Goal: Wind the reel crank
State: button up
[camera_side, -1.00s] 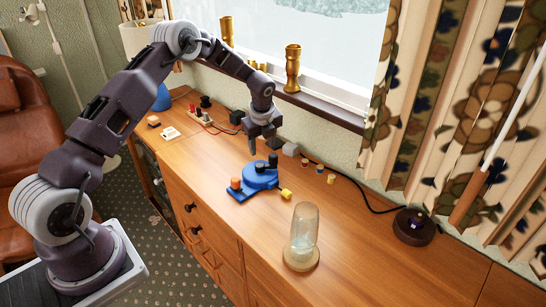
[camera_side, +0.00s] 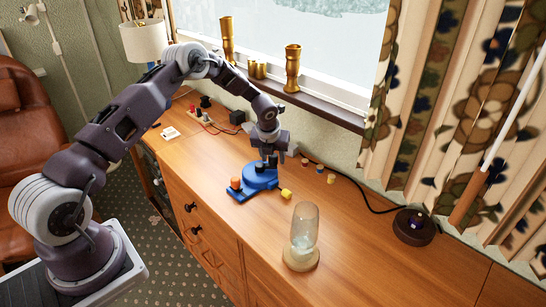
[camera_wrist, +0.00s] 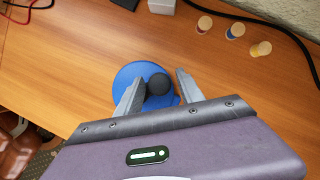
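The blue reel (camera_side: 258,178) sits on its flat blue base on the wooden cabinet top. An orange knob (camera_side: 236,184) stands on the base's left end, and a yellow block (camera_side: 286,194) is at its right. In the wrist view the round blue reel (camera_wrist: 128,75) carries a round black knob (camera_wrist: 158,84). My gripper (camera_wrist: 159,76) is open, pointing down over the reel, with one finger on each side of the black knob. A gap shows between the knob and the right finger. In the side view my gripper (camera_side: 267,161) partly hides the knob.
A glass jar on a round base (camera_side: 303,240) stands in front right. A dark round device (camera_side: 414,226) is far right. The cabinet top (camera_side: 350,235) is mostly clear between them.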

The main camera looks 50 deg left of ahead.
grip_shut()
jog(key=n, duration=0.2)
jog(key=w+a+n+g+y, duration=0.1)
jog(key=n, duration=0.1)
jog(key=shift+a, duration=0.2)
jog(key=n, duration=0.1)
jog(key=a+n+g, duration=0.1)
jog(key=n, duration=0.2)
jog(key=shift+w+a+g+y, duration=0.2)
jog(key=shift+a+g+y, duration=0.1)
jog(key=shift+y, duration=0.1)
jog(key=shift+a+n+g, duration=0.25)
jog(key=shift+n, duration=0.45)
jog(key=shift+a+n+g, duration=0.2)
jog(key=shift+n+g, duration=0.05)
jog(key=shift+n, duration=0.45)
jog(key=shift+o, duration=1.3)
grip_release()
jog(key=shift+s, duration=0.1)
